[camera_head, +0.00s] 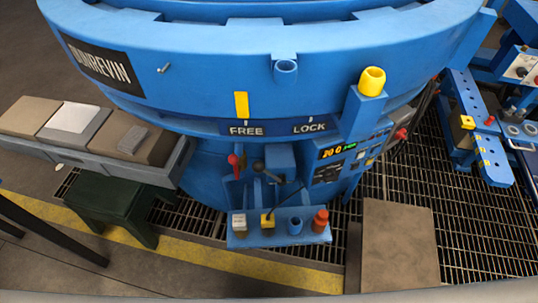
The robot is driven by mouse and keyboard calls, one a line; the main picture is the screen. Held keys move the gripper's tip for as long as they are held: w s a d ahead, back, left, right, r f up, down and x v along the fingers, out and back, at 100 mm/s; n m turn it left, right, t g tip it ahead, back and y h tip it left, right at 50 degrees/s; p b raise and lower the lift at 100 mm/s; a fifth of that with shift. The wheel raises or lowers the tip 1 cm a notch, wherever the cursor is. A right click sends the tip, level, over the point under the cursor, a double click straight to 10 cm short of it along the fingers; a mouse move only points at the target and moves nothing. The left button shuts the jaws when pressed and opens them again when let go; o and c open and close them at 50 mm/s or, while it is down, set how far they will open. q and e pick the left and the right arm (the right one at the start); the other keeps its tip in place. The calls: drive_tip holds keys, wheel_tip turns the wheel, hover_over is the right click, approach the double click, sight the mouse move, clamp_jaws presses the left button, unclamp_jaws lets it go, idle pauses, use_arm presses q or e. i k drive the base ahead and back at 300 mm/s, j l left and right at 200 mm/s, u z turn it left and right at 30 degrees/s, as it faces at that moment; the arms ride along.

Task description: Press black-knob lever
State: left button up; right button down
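The black-knob lever (258,166) stands on the front of the blue furnace housing, below the "FREE" and "LOCK" label strip. Its dark round knob is at the upper left end of a thin rod that slopes down to the right. A red-knob lever (233,159) stands just left of it, apart from it. Neither gripper shows in the head view, so nothing is seen touching either lever.
Below the levers, a blue shelf (258,238) carries a pale block, a yellow block, a blue cup and a red-orange bottle-like piece (320,221). A lit display panel (338,152) is to the right. A bench (90,150) stands left. Open grating (400,180) lies right.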

sight(258, 166)
drive_tip(key=k+j+u, duration=0.1)
drive_tip(key=j, duration=0.25)
drive_tip(key=k+j+u, duration=0.1)
drive_tip(key=k+j, duration=0.15)
drive_tip(key=j, duration=0.15)
drive_tip(key=k+j+u, duration=0.15)
drive_tip(key=j, duration=0.25)
drive_tip(key=k+j+u, duration=0.1)
drive_tip(key=j, duration=0.3)
drive_tip(key=k+j+u, duration=0.1)
drive_tip(key=j, duration=0.35)
drive_tip(key=k, duration=0.05)
